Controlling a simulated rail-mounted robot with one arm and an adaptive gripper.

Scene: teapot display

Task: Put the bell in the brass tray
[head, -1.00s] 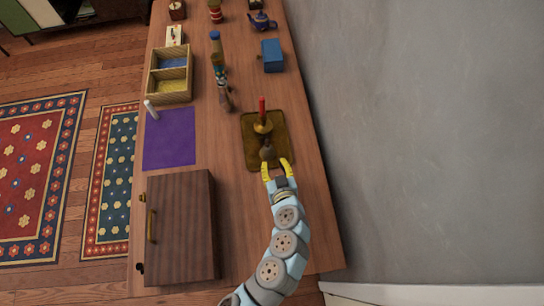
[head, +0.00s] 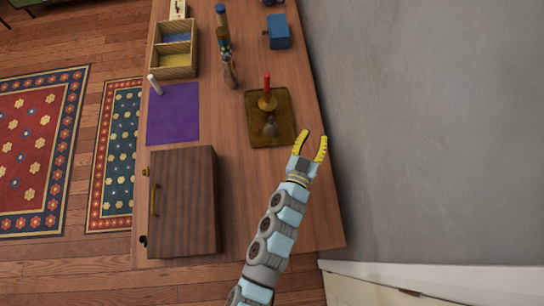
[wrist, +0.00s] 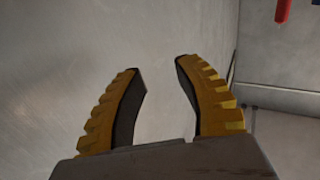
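The brass tray (head: 284,138) lies on the wooden table near its right edge. A small dark brown bell-shaped object (head: 270,129), which looks like the bell, stands in the front half of the tray. Behind it in the tray is a brass candle holder (head: 267,103) with a red candle (head: 267,82). My gripper (head: 314,136) is open and empty, to the right of the tray and apart from the bell. In the wrist view my gripper (wrist: 160,64) also shows open, with nothing between the fingers and a grey wall behind.
A dark wooden case (head: 185,205) stands front left. A purple mat (head: 173,114), a white candle-like stick (head: 155,85) and a divided box (head: 174,73) are on the left. A patterned bottle-like object (head: 227,65) and a blue box (head: 279,31) stand behind. The grey wall (head: 420,130) is close on the right.

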